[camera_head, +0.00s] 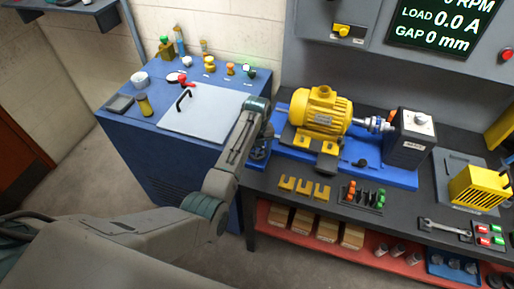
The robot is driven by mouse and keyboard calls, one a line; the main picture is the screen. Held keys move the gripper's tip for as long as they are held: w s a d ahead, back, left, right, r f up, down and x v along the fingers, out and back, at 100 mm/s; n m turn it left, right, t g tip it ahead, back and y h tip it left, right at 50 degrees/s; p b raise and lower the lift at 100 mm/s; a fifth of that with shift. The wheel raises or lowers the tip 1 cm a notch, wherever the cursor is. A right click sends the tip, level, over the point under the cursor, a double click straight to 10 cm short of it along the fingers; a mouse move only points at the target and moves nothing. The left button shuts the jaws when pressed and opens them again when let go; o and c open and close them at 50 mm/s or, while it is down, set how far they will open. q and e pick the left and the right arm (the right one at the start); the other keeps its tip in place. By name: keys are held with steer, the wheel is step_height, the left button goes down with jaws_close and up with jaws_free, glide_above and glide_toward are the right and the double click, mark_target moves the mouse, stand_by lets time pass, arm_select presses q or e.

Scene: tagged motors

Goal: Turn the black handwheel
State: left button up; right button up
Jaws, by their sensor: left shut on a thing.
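My left arm comes in from the lower left, bends up and ends at the left end of the motor bench. My left gripper (262,136) points down there, mostly hidden behind its own wrist. It is shut on the black handwheel (259,155), a small dark wheel at the left end of the blue base plate (393,174). Only part of the wheel shows under the gripper; its rim and grip point are hard to make out. My right gripper is not in view.
A yellow motor (318,111) sits on the base plate, coupled to a dark box (408,138). Yellow shims (303,188) and a tool rack (363,197) lie in front. A blue cabinet (172,140) stands left. A screen (436,27) reads LOAD 0.0 A, GAP 0 mm.

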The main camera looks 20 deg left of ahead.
mark_target(257, 151)
arm_select(q)
steer(key=o, duration=1)
steer(key=shift+c, duration=0.2)
step_height(257, 151, up, 11)
steer(key=b, duration=0.3)
